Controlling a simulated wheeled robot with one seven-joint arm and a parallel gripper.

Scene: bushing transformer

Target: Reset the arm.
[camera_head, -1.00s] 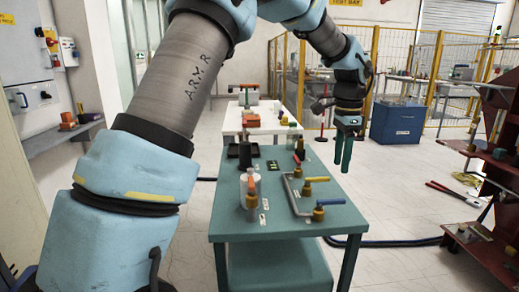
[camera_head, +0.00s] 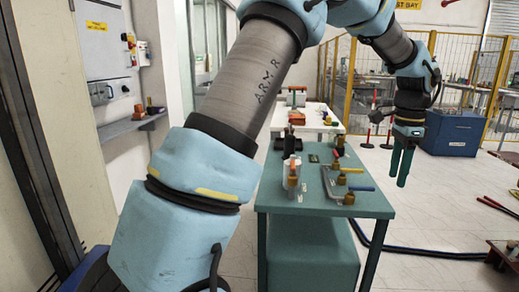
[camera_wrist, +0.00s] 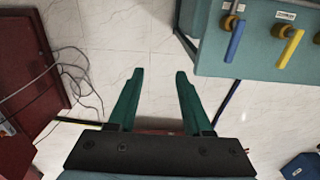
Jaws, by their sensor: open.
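My gripper (camera_head: 400,165) has two green fingers and hangs pointing down to the right of the green table (camera_head: 375,208), apart from it, in the head view. In the wrist view the fingers of my gripper (camera_wrist: 158,95) are spread with only pale floor showing between them. Nothing is held. My arm rises from the lower left, bends at the top of the head view and comes down on the right.
The green table bears brass valves with a blue handle (camera_head: 361,188) and a yellow handle (camera_wrist: 291,49). A white table (camera_head: 330,123) stands behind it. Yellow fencing (camera_head: 345,75) and a blue bin (camera_head: 455,134) are at the back right. A dark hose (camera_head: 420,253) crosses the floor.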

